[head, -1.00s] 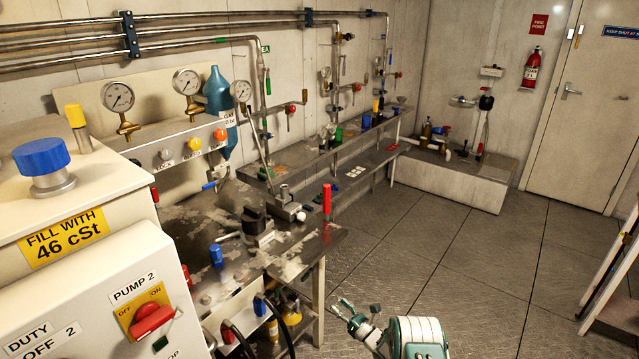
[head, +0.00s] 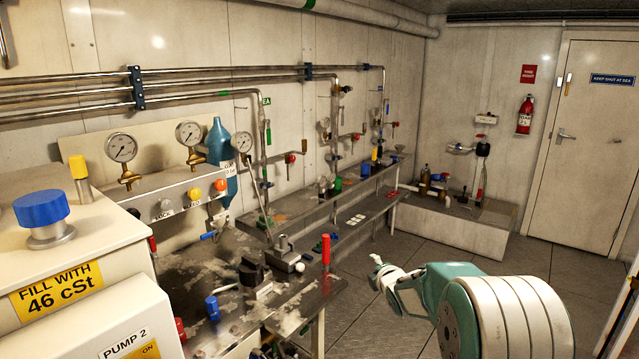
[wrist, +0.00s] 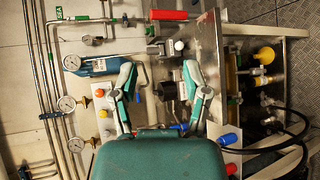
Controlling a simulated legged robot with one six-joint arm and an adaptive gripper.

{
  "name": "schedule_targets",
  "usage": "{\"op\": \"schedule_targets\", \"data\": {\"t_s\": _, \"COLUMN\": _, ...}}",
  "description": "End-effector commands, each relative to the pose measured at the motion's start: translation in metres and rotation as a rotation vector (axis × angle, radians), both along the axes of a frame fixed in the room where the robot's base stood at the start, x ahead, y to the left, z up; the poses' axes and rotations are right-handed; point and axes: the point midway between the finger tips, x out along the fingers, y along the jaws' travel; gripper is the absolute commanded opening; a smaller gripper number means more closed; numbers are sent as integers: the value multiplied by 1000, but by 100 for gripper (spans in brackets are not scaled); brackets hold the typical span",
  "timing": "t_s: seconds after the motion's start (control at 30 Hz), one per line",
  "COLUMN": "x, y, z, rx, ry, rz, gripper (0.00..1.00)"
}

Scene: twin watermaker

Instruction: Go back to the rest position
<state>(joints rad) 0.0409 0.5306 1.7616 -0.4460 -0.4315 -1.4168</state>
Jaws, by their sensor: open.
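My gripper (head: 388,277) shows in the head view at the lower middle, at the end of my green and white arm, over the floor right of the workbench. In the wrist view my gripper (wrist: 158,80) has its two fingers spread wide apart with nothing between them. Beyond the fingers that view shows the worn metal workbench (wrist: 207,52) and a dark block-like fitting (wrist: 172,90) on it, apart from the fingers. The wrist picture is turned on its side.
The workbench (head: 200,258) carries a red upright handle (head: 326,252) and a blue knob (head: 212,307). A pump cabinet (head: 130,318) stands at the near left. Gauges (head: 121,147) and pipes line the wall. Open floor (head: 440,258) lies toward the door (head: 577,150).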

Motion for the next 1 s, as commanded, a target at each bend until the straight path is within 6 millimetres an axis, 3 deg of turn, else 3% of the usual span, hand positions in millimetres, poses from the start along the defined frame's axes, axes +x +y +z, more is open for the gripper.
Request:
{"op": "schedule_targets", "data": {"t_s": 0.03, "x": -14, "y": -3, "z": 18, "rx": 51, "ry": 28, "rz": -45, "gripper": 60}}
{"op": "schedule_targets", "data": {"t_s": 0.2, "x": -63, "y": -14, "z": 55, "rx": 244, "ry": 140, "rz": -211, "gripper": 60}}
{"op": "schedule_targets", "data": {"t_s": 0.5, "x": -173, "y": -25, "z": 96, "rx": 601, "ry": 313, "rz": -519, "gripper": 60}}
{"op": "schedule_targets", "data": {"t_s": 0.73, "x": -269, "y": -25, "z": 105, "rx": 874, "ry": 434, "rz": -766, "gripper": 60}}
{"op": "schedule_targets", "data": {"t_s": 1.0, "x": -385, "y": -16, "z": 93, "rx": 1172, "ry": 568, "rz": -1063, "gripper": 60}}
